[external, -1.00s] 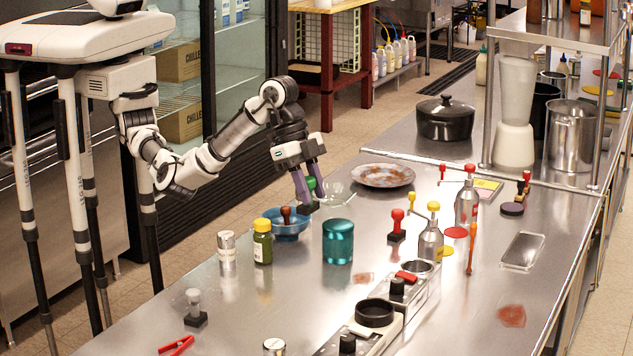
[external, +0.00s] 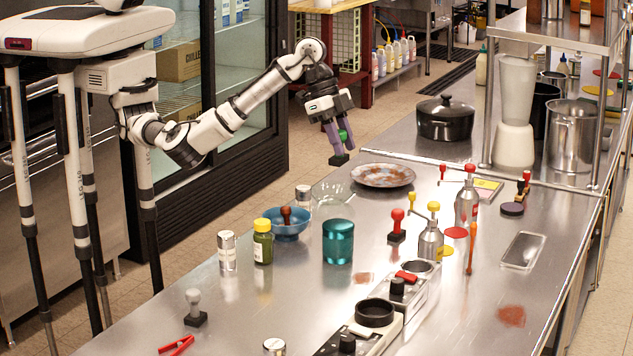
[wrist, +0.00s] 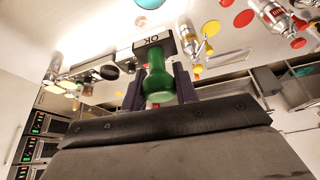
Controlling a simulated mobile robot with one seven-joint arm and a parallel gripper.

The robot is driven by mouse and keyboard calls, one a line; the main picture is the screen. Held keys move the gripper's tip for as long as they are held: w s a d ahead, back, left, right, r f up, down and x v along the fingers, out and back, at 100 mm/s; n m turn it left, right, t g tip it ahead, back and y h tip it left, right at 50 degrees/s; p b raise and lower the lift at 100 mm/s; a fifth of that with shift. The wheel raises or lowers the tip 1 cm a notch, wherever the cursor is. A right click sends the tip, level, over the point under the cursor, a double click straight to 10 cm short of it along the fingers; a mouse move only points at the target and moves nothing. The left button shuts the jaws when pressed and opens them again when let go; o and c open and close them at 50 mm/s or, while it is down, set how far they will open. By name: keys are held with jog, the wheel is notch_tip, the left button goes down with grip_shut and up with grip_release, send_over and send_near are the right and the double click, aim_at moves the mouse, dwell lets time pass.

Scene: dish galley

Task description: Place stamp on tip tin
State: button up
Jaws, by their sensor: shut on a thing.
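My gripper (external: 336,140) is shut on a stamp with a green handle (external: 345,135) and a dark block base (external: 339,159). It holds the stamp well above the counter, near the rusty plate's left side. In the wrist view the stamp's green handle (wrist: 158,75) sits between the fingers (wrist: 158,92), and its block shows "OK". A teal cylindrical tin (external: 338,242) stands upright on the counter, below the gripper in the picture; nothing rests on its top. No lettering on it is legible, so I cannot confirm it is the tip tin.
Near the tin are a glass bowl (external: 333,193), a blue bowl (external: 288,228), a green jar (external: 263,242) and a red-handled stamp (external: 397,228). The rusty plate (external: 383,175) and black pot (external: 446,120) lie behind. Bare counter (external: 280,300) lies in front of the tin.

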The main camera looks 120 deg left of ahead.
notch_tip(320, 180, down, 14)
jog(key=p, duration=0.2)
jog(key=shift+f+p, duration=0.25)
jog(key=shift+p, duration=0.1)
jog(key=shift+f, duration=0.1)
jog(key=shift+f, duration=0.15)
jog(key=o, duration=0.9)
jog(key=shift+o, duration=0.3)
